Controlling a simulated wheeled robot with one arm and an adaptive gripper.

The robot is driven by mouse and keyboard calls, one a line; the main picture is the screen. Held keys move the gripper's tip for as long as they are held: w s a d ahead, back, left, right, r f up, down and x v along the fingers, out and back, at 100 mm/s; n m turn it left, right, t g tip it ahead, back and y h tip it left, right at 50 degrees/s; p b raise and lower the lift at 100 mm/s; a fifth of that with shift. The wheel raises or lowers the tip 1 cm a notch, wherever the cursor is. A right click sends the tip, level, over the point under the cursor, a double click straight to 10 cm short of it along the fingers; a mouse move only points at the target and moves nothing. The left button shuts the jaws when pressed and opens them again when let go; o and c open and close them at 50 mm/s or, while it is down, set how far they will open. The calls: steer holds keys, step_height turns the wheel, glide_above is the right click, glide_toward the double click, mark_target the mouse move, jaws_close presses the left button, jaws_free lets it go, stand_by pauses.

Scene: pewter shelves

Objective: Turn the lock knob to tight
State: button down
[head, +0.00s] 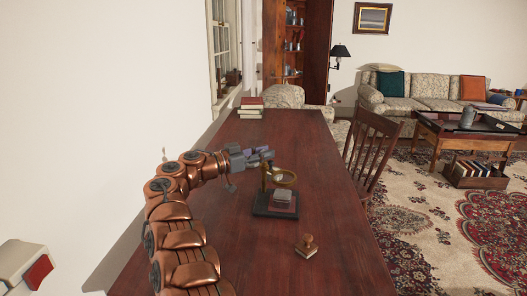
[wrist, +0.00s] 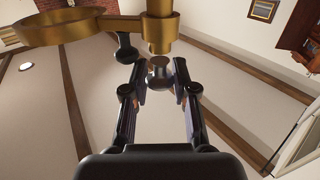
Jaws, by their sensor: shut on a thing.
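A stand with a brass post and a brass ring (head: 285,178) rises from a dark base (head: 262,211) on the long wooden table. In the wrist view the brass ring (wrist: 20,27) is at upper left and the brass collar (wrist: 160,32) at top centre. A small dark lock knob (wrist: 160,74) with a brownish end sits below the collar. My gripper (head: 262,155) is at the upper part of the post. In the wrist view my gripper (wrist: 160,72) has its fingers on both sides of this knob, shut on it. The knob's turn position is not readable.
A grey block (head: 283,197) sits on the stand's base. A wooden-handled stamp (head: 306,245) stands on the table in front, and books (head: 251,106) lie at the far end. Another dark knob (wrist: 125,48) hangs under the brass arm. A chair (head: 372,140) is at the right edge.

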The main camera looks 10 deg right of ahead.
steer(key=shift+w+a+f+m+g+p, duration=0.15)
steer(key=shift+m+g, duration=0.2)
steer(key=shift+g, duration=0.2)
steer(key=shift+w+d+r+m+g+p, duration=0.15)
steer(key=shift+m+g, duration=0.2)
steer(key=shift+g, duration=0.2)
steer(key=shift+s+f+m+g+h, duration=0.25)
steer(key=shift+f+m+g+h, duration=0.05)
steer(key=shift+g, duration=0.3)
steer(key=c, duration=0.9)
jaws_free()
